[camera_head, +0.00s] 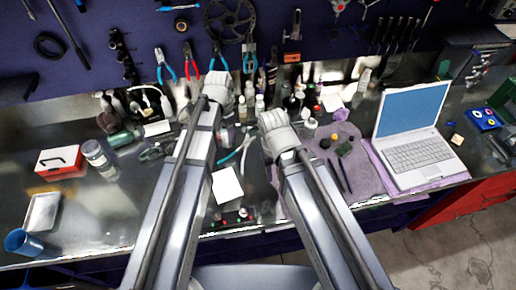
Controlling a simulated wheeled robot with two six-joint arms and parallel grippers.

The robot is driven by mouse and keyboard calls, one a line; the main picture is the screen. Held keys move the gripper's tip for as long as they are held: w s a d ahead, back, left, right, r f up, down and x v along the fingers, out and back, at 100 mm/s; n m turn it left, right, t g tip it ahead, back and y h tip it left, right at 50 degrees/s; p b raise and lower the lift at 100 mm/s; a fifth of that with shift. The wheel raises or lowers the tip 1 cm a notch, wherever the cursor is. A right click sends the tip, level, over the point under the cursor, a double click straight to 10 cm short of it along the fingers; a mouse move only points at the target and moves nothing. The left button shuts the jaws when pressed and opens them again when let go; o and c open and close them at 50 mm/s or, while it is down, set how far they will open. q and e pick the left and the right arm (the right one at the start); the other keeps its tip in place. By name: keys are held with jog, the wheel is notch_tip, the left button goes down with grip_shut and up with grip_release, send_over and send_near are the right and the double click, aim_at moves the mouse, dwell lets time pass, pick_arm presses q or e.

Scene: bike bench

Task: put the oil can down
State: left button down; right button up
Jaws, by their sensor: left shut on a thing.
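My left gripper (218,82) is at the back of the bench, in front of the pegboard and over the crowded row of bottles. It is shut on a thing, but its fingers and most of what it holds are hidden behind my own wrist. I cannot make out the oil can clearly in this view. My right gripper (271,120) is lower and to the right, over the bench near the purple cloth. Its fingers face away from me, so I cannot see its opening.
A laptop (413,130) stands on the right, beside a purple cloth (366,178) with small parts. Bottles (245,108) crowd the back. A red box (60,161), a jar (97,155), a tray (42,212) and a blue cup (22,242) are left. The front left bench (110,222) is clear.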

pick_arm(q)
jog(key=d+r+m+p, duration=0.5)
jog(key=d+m, duration=0.6)
jog(key=m, duration=1.3)
pick_arm(e)
notch_tip(320, 180, up, 5)
pick_arm(q)
jog(key=f+b, duration=0.9)
jog(key=b, duration=0.1)
jog(key=shift+w+a+f, duration=0.1)
jog(key=shift+w+f, duration=0.2)
jog(key=shift+f, duration=0.1)
pick_arm(e)
notch_tip(320, 180, down, 10)
jog(key=shift+r, duration=0.1)
pick_arm(q)
jog(key=shift+f, duration=0.1)
jog(key=shift+f+b, duration=0.15)
jog(key=shift+b, duration=0.2)
pick_arm(e)
jog(key=shift+f, duration=0.3)
pick_arm(q)
jog(key=shift+c, duration=1.2)
grip_release()
pick_arm(e)
jog(key=shift+r, duration=0.1)
